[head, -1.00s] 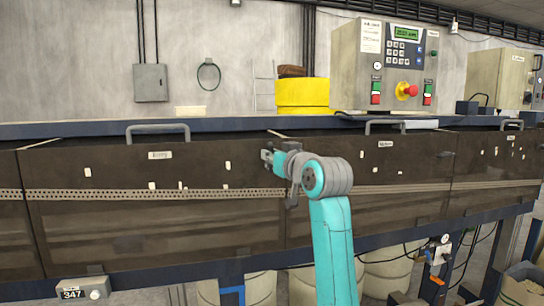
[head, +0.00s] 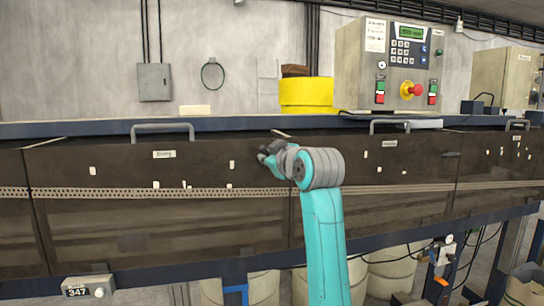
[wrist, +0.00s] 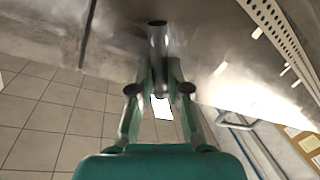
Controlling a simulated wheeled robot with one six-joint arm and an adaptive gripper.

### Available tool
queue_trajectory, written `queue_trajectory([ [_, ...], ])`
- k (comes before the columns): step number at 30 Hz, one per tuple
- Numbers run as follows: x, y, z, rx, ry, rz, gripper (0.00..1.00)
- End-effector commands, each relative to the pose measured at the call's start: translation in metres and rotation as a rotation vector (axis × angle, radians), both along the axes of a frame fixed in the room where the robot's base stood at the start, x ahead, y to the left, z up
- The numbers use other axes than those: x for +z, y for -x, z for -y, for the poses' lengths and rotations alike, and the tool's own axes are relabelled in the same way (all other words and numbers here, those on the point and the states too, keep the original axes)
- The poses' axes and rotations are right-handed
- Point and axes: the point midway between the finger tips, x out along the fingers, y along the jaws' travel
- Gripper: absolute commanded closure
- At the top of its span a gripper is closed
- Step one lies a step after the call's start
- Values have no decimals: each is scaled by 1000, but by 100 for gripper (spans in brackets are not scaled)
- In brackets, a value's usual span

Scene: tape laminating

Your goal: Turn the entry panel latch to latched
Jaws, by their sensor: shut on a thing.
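The entry panel (head: 120,168) is a dark brown panel with a small "Entry" label and a handle above it. My gripper (head: 268,157) is at the panel's upper right end, beside the seam to the middle panel. In the wrist view my gripper (wrist: 158,72) has its two fingers closed around a short dark grey bar, the entry panel latch (wrist: 157,36), which stands out from the panel face. In the head view the latch is mostly hidden by my gripper, so its exact angle is hard to tell.
The middle panel (head: 400,170) adjoins on the right, with its own dark latch (head: 452,154). A handle (head: 162,127) rises above the entry panel. A control box (head: 390,65) and a yellow cylinder (head: 306,93) stand behind. Tiled floor (wrist: 40,110) shows clear in the wrist view.

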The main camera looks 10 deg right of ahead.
Motion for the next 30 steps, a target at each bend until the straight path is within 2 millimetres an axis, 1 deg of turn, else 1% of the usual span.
queue_trajectory([
  [6,-5,0,-8,1,206,-2,100],
  [21,-19,0,-18,1,677,-2,100],
  [30,-27,0,-21,1,901,-1,100],
])
